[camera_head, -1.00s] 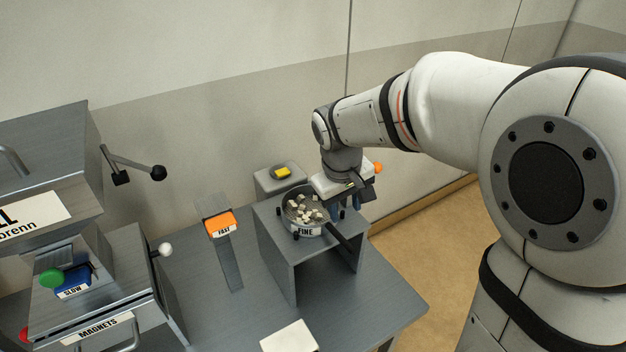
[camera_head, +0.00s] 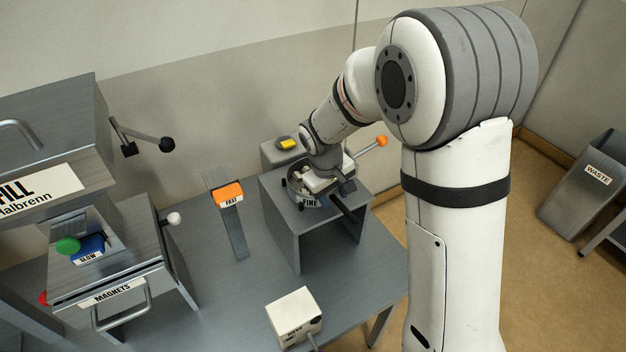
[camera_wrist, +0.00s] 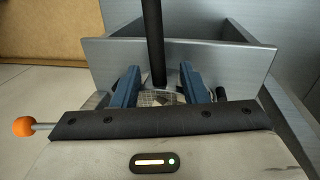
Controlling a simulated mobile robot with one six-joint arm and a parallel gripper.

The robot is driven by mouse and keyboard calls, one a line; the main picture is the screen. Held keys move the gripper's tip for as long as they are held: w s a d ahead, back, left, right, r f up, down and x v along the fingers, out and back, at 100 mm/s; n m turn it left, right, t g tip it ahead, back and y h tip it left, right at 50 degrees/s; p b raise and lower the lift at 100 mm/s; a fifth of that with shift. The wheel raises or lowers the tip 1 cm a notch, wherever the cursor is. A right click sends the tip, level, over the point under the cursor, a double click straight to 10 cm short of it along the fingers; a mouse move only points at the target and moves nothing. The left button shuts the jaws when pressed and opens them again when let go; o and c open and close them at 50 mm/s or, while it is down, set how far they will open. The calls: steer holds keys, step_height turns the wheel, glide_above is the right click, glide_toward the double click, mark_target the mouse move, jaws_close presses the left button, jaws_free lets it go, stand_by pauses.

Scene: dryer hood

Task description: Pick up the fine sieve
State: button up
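The fine sieve (camera_head: 309,203) sits on top of a grey metal stand, its FINE label facing front. Its bowl is mostly hidden under my wrist and gripper (camera_head: 322,186) in the head view. In the wrist view the sieve's black handle (camera_wrist: 154,40) runs from the top edge down between the two blue fingers of my gripper (camera_wrist: 160,72). The fingers are spread, with a gap on each side of the handle. A bit of mesh and pale pieces shows below the handle's inner end.
The grey stand (camera_head: 283,233) is on the metal bench. A block with a yellow top (camera_head: 287,143) stands behind it. An orange FAST block (camera_head: 230,194) is to its left, a white-topped box (camera_head: 293,310) in front. A WASTE bin (camera_head: 585,185) stands at far right.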

jaws_close()
stand_by(0.4)
